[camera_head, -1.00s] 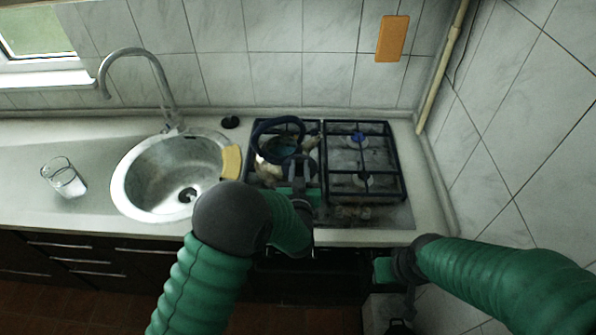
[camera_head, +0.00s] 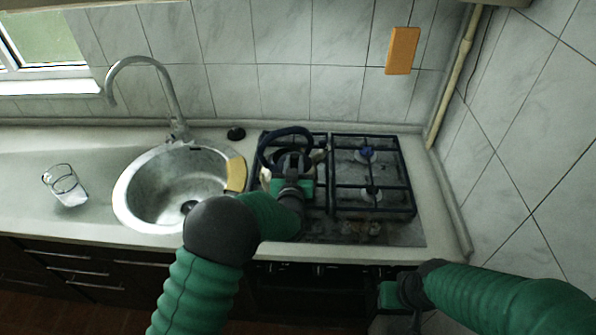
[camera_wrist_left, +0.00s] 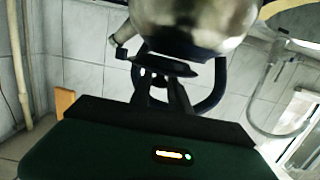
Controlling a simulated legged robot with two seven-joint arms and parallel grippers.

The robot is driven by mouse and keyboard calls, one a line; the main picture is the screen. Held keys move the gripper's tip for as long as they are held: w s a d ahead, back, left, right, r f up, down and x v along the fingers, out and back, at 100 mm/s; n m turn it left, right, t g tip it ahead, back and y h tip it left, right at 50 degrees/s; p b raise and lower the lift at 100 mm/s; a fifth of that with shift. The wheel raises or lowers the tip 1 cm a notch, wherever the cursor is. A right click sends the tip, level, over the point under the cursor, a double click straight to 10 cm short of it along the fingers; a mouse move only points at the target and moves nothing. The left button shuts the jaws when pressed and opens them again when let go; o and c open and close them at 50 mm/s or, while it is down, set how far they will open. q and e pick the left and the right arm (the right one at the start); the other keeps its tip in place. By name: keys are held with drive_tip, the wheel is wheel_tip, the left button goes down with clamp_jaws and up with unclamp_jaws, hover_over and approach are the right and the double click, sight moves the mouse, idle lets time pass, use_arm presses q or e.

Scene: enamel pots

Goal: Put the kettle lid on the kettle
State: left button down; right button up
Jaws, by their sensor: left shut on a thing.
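The kettle (camera_wrist_left: 195,22) is a shiny metal pot with a dark blue looped handle (camera_head: 285,133). It stands on the left part of the stove, and my left gripper hides most of its body in the head view. My left gripper (camera_head: 292,162) is at the kettle, below the arch of the handle. In the left wrist view, its fingers (camera_wrist_left: 163,80) are shut on a small dark piece, seemingly the kettle lid (camera_wrist_left: 165,66), close to the kettle body. I cannot tell whether the lid touches the rim. My right gripper (camera_head: 392,294) is low before the stove front, fingers unclear.
The gas stove (camera_head: 370,212) has dark grates, its right half empty. A round sink (camera_head: 128,200) with a yellow sponge (camera_head: 236,173) lies left of it, with a tall faucet (camera_head: 172,95) behind.

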use_arm(q)
drive_tip(key=shift+w+a+f+b, duration=0.1)
drive_tip(key=shift+w+a+b, duration=0.35)
drive_tip(key=shift+w+a, duration=0.75)
drive_tip(key=shift+w, duration=0.2)
drive_tip(key=shift+w+b, duration=0.4)
drive_tip(key=shift+w, duration=0.25)
drive_tip(key=shift+d+f+b, duration=0.2)
drive_tip(key=shift+f+b, duration=0.25)
drive_tip(key=shift+b, duration=0.05)
drive_tip(key=shift+a, duration=0.1)
use_arm(e)
drive_tip(key=f, duration=0.2)
drive_tip(key=shift+a+f, duration=0.3)
drive_tip(key=shift+f, duration=0.1)
use_arm(q)
drive_tip(key=shift+w+a, duration=0.1)
drive_tip(key=shift+a, duration=0.05)
use_arm(e)
drive_tip(key=shift+a, duration=0.15)
use_arm(q)
drive_tip(key=c, duration=1.1)
unclamp_jaws()
drive_tip(key=shift+c, duration=0.2)
